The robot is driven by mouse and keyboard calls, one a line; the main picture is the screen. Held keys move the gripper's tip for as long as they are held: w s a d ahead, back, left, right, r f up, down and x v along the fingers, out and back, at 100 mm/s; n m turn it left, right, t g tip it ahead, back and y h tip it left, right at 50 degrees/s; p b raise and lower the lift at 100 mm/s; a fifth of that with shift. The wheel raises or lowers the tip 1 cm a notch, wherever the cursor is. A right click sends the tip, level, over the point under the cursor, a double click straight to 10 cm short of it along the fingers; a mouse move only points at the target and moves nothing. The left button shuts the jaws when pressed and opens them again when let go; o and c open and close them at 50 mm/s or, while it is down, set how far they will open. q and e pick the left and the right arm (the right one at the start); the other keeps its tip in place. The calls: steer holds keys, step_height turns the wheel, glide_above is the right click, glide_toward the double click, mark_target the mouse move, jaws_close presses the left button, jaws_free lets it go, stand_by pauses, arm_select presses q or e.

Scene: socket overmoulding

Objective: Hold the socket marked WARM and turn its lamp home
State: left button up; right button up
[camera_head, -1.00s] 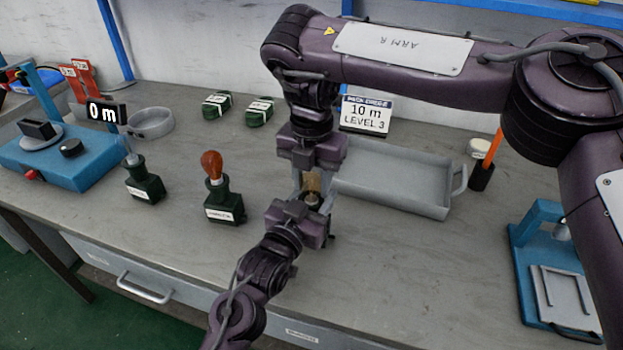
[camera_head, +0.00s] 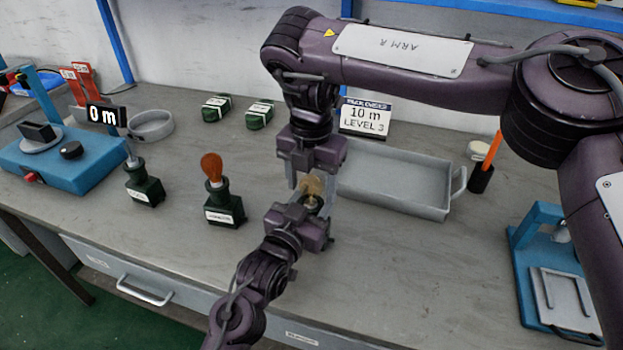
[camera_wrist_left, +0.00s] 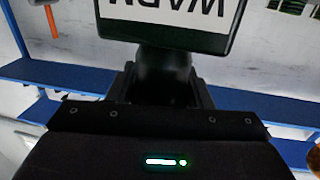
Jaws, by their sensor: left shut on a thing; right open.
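My left gripper (camera_head: 316,222) comes up from the bottom and is shut on the socket marked WARM. In the left wrist view the socket's white label (camera_wrist_left: 170,12) shows upside down in a dark frame, its top cut off. In the head view the socket body is mostly hidden by the grippers. An amber lamp (camera_head: 313,186) with a brass-coloured base stands above the left gripper. My right gripper (camera_head: 314,184) reaches down from above, open, with its fingers either side of the lamp. How deep the lamp sits in the socket cannot be told.
A dark green socket with an orange lamp (camera_head: 224,205) and another green socket (camera_head: 144,187) stand left. A grey tray (camera_head: 400,200) lies right of the grippers, behind them a "10 m LEVEL 3" sign (camera_head: 365,117). Blue fixtures stand at far left (camera_head: 75,165) and right (camera_head: 545,270).

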mark_target(312, 177)
step_height(312, 177, up, 12)
stand_by(0.5)
arm_select(q)
steer(key=shift+w, duration=0.1)
steer(key=o, duration=1.1)
